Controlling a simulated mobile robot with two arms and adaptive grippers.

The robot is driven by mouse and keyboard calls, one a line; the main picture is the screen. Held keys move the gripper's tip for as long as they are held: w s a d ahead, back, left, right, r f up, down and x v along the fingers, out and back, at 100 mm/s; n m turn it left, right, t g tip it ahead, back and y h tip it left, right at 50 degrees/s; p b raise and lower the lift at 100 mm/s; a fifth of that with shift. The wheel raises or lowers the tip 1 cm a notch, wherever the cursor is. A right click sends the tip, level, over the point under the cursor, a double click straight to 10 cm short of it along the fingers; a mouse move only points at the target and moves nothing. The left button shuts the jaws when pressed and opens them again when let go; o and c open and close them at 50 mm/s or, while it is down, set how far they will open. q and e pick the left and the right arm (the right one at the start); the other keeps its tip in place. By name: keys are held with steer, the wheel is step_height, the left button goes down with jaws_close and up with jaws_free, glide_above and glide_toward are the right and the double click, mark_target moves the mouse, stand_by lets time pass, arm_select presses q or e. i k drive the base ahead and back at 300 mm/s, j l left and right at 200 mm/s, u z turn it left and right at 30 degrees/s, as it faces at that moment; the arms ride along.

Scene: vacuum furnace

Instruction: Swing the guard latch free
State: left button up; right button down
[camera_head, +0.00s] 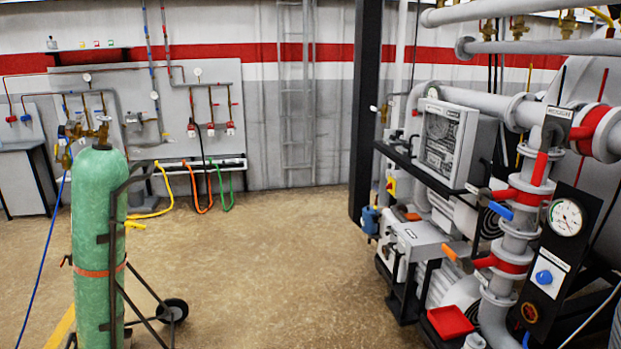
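I cannot pick out the guard latch for certain. Grey vacuum pipework (505,262) stands at the right, with several coloured valve handles. A red lever (540,168) sits upright below a small label plate (558,113). A blue handle (500,210) sticks out to the left of the vertical pipe, and an orange handle (449,252) sticks out lower down. A black panel beside the pipe carries a round gauge (566,217) and a blue knob (544,277). Neither of my grippers is in view.
A green gas cylinder (97,235) stands on a wheeled cart (172,310) at the left. A pump unit (418,240) and a grey control box (446,140) crowd the right, beside a dark column (366,110). The brown floor (265,265) between is clear.

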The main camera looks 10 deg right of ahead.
mark_target(414, 113)
steer(key=i+z, duration=0.1)
steer(key=i, duration=0.6)
steer(key=i+j+z, duration=0.1)
steer(key=i, duration=0.55)
steer(key=i+j+z, duration=0.1)
steer(key=i, duration=0.6)
steer(key=i+j+z, duration=0.15)
steer(key=i, duration=0.15)
steer(key=i+j+z, duration=0.15)
steer(key=i+j, duration=0.05)
steer(key=i, duration=0.1)
